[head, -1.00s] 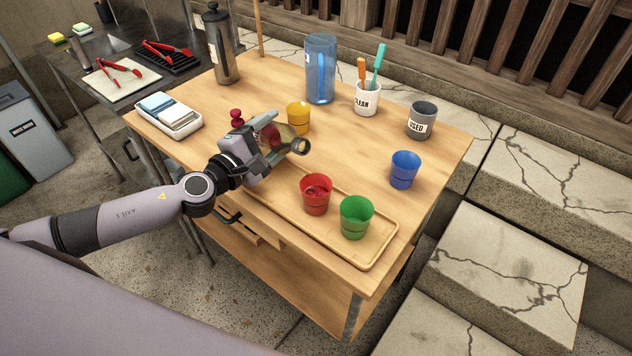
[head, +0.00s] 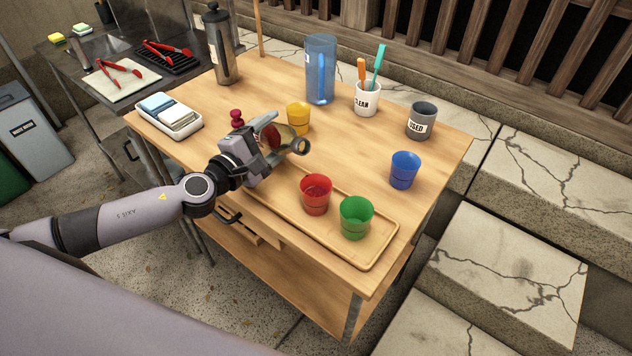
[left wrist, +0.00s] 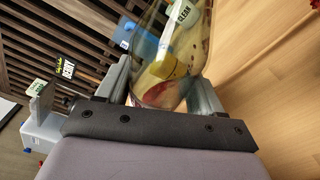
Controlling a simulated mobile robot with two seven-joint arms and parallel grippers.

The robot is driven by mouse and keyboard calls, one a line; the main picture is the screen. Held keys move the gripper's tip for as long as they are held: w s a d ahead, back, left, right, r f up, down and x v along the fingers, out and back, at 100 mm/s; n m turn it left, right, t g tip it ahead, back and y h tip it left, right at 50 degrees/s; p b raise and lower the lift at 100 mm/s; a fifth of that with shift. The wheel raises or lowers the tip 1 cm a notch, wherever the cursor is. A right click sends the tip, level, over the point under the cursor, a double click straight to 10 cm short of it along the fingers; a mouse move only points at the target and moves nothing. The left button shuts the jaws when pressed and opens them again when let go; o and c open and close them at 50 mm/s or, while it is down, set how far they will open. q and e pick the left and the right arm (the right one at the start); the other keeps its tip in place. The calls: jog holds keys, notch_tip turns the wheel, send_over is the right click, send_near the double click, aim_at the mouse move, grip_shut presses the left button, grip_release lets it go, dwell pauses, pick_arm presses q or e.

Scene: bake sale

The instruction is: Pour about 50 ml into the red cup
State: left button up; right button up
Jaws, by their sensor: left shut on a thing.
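My left gripper (head: 268,146) is shut on a clear glass bottle (head: 299,146) with dark red liquid in it. The bottle is tilted over, its mouth to the right, above and left of the red cup (head: 316,196). In the left wrist view the bottle (left wrist: 172,50) sits between the fingers (left wrist: 160,85), with red liquid low in it. The red cup stands upright on a wooden tray (head: 376,262), with some dark red showing inside. No stream shows between bottle and cup. My right gripper is not in view.
A green cup (head: 356,218) stands on the tray close beside the red cup. A yellow cup (head: 299,118) is behind the bottle, and a blue cup (head: 404,170) stands right. A blue pitcher (head: 320,70), CLEAN holder (head: 367,98) and USED cup (head: 421,121) stand farther back.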

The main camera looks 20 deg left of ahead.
aim_at(274, 138)
pick_arm(q)
jog(key=shift+d+r+n+p, duration=0.2)
jog(key=shift+n+p, duration=0.2)
jog(key=shift+p, duration=0.2)
jog(key=shift+s+d+r+p, duration=0.15)
jog(key=shift+r+p, duration=0.35)
jog(key=shift+p, duration=0.35)
jog(key=shift+s+d+r+n+g, duration=0.1)
jog(key=shift+r+n+g, duration=0.05)
jog(key=shift+r+n, duration=0.15)
jog(key=shift+s+d+r+n+g, duration=0.1)
jog(key=shift+r+n+g, duration=0.05)
jog(key=shift+n, duration=0.25)
jog(key=shift+s+d+r+n+g+h, duration=0.15)
jog(key=shift+s+d+r+n+g, duration=0.2)
jog(key=shift+n, duration=0.25)
jog(key=shift+s+d+r+n+g+h, duration=0.15)
jog(key=shift+d+r+n+g, duration=0.1)
jog(key=shift+d+n, duration=0.3)
jog(key=n+g, duration=0.1)
jog(key=n, duration=0.2)
jog(key=shift+g+h, duration=0.3)
jog(key=shift+h, duration=0.1)
jog(key=n, duration=0.2)
jog(key=n+h, duration=0.1)
jog(key=shift+s+d+f+g, duration=0.25)
jog(key=shift+d+f+g, duration=0.05)
jog(key=shift+g, duration=0.1)
jog(key=shift+s+d, duration=0.1)
